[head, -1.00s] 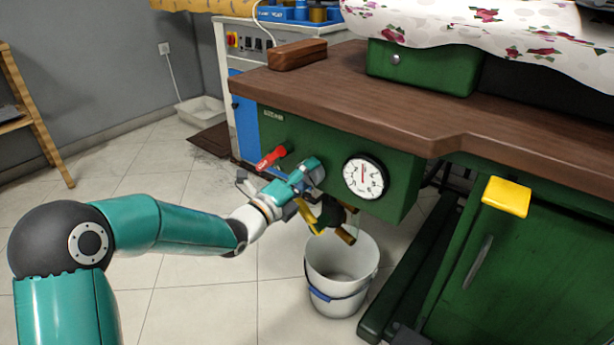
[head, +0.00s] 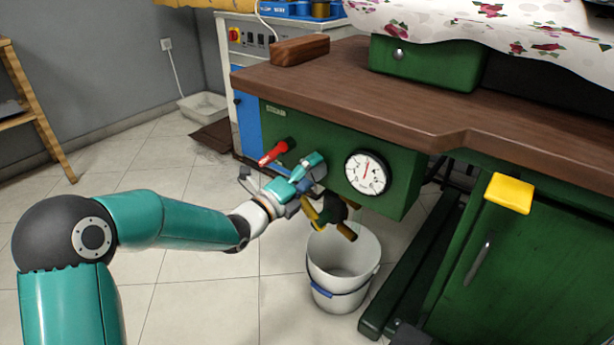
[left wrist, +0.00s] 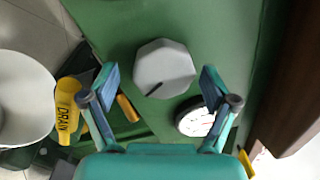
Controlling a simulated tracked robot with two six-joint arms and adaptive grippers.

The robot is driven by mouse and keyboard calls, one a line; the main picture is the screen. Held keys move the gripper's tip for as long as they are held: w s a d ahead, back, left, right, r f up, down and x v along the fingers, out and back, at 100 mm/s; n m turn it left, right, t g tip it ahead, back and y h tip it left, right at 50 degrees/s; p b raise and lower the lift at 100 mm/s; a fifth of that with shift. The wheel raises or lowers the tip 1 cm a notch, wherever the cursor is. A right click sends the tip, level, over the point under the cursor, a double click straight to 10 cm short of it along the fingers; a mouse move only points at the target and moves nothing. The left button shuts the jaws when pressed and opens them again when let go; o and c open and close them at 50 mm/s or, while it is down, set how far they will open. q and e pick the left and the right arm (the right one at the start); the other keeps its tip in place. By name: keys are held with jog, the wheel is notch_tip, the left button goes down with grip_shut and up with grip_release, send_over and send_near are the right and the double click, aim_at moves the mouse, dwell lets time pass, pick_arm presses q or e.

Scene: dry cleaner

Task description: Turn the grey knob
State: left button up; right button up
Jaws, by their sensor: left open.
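The grey knob (left wrist: 164,67) is an octagonal dial on the green panel (left wrist: 215,30), with a dark mark pointing down-left in the left wrist view. My left gripper (left wrist: 159,72) is open, with one finger on each side of the knob and a visible gap to both; I cannot tell how far it stands off the panel. In the head view my left gripper (head: 308,182) is in front of the panel, between the red lever (head: 273,152) and the gauge (head: 367,173). It largely hides the knob there. My right gripper is in neither view.
A yellow DRAIN handle (left wrist: 67,110) sticks out beside the knob. A white bucket (head: 335,283) stands on the floor below. The brown tabletop (head: 400,100) overhangs the panel. A yellow pad (head: 510,193) juts out at the right. The floor at left is open.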

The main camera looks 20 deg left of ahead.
pick_arm(q)
jog(key=v, duration=1.2)
jog(key=shift+f, duration=0.15)
